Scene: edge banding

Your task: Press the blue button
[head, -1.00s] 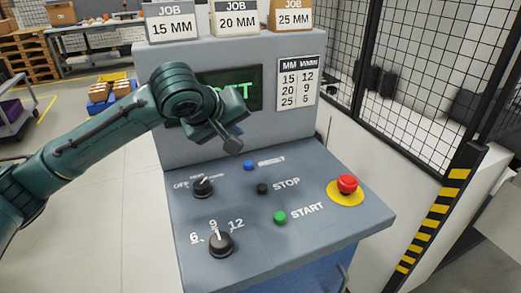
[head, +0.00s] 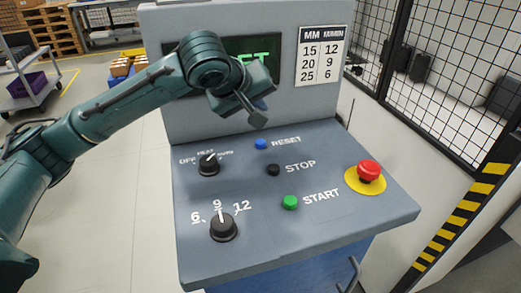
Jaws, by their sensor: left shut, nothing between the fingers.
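The blue button (head: 261,144) sits on the sloped grey control panel (head: 330,235), left of the word RESET. My left gripper (head: 257,117) is shut and empty. It points down and appears just above the blue button in the picture, apart from it. My left arm comes in from the left and covers part of the dark screen (head: 268,47) with green letters. My right gripper is not in view.
Below the blue button are a black STOP button (head: 273,170) and a green START button (head: 290,202). A red mushroom button (head: 369,171) is at the right. Two black knobs (head: 208,164) (head: 223,228) are at the left. A mesh fence (head: 445,70) stands at the right.

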